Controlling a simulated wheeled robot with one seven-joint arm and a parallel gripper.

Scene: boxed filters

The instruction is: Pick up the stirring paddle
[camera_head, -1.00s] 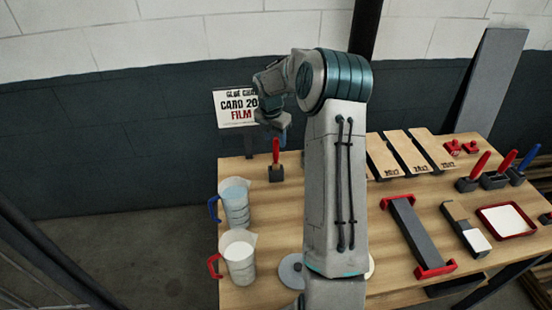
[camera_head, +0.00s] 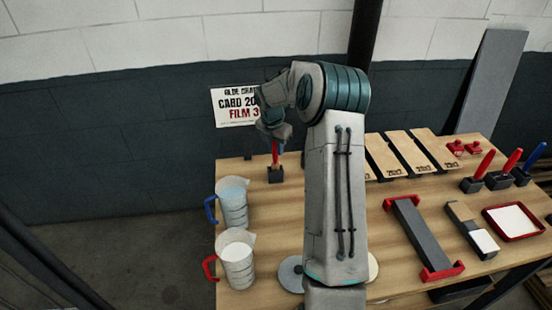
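A red-handled tool (camera_head: 275,154), which looks like the stirring paddle, stands upright in a small dark holder (camera_head: 275,174) at the back left of the table. Its lower part is hidden in the holder. My gripper (camera_head: 276,138) is at the top of the red handle, pointing down. The fingers are small and dark here, so I cannot tell whether they are around the handle or just above it, or whether they are open or shut.
Two measuring jugs, blue-handled (camera_head: 232,205) and red-handled (camera_head: 237,262), stand at the table's left. A sign (camera_head: 236,106) is behind my gripper. Labelled boards (camera_head: 412,150), a red-ended bar (camera_head: 420,236), a red tray (camera_head: 513,221) and more handled tools (camera_head: 506,170) are at right.

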